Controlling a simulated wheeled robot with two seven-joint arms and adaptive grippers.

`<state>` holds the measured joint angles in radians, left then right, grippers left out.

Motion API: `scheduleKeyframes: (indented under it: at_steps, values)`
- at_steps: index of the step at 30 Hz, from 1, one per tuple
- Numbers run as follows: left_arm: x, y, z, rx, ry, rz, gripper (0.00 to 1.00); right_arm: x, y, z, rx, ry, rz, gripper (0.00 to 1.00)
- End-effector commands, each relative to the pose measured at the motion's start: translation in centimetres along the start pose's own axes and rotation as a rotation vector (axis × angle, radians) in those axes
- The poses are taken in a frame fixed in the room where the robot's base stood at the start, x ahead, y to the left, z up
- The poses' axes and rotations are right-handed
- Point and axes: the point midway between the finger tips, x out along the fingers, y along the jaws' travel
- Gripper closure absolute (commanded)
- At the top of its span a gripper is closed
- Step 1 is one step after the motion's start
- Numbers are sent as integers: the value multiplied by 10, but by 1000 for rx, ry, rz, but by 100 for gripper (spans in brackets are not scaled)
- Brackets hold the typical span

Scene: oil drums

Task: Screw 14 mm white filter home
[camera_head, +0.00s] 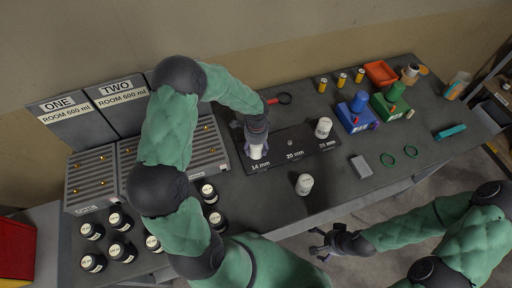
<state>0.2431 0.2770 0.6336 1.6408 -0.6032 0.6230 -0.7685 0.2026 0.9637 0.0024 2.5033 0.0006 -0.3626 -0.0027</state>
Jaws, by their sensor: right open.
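A white filter (256,153) stands upright at the 14 mm place of the dark mounting plate (275,162). My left gripper (256,146) points down from above with its fingers around this filter's upper part. The fingers partly hide the filter, and its thread is not visible. Another white filter (323,128) stands at the 26 mm end of the plate, and the 20 mm place in the middle has no filter. A third white filter (304,184) stands on the table in front of the plate. My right gripper (322,243) is open and empty off the table's front edge.
Grey slatted racks (92,181) and several black-capped bottles (122,252) are at the left. A strap wrench (284,99) lies behind the plate.

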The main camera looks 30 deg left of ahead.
Motion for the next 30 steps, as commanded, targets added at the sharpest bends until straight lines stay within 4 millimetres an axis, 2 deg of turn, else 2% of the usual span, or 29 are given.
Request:
scheduleKeyframes:
  at_steps: [1,3,5,6,10,21,30]
  values:
    - [0,0,0,0,0,0,63,0,0,0,0,0,0,2]
    - [0,0,0,1,0,0,82,0,0,0,0,0,0,2]
    - [0,0,0,1,0,1,82,0,0,0,0,0,0,2]
    - [0,0,0,2,0,0,88,0,0,0,0,0,0,2]
    - [-1,1,0,72,-3,2,88,-6,-2,0,0,0,0,2]
    - [0,2,0,512,-15,0,88,-31,-11,1,0,0,0,2]
    - [2,2,0,555,-16,1,88,-31,-11,1,0,0,0,2]
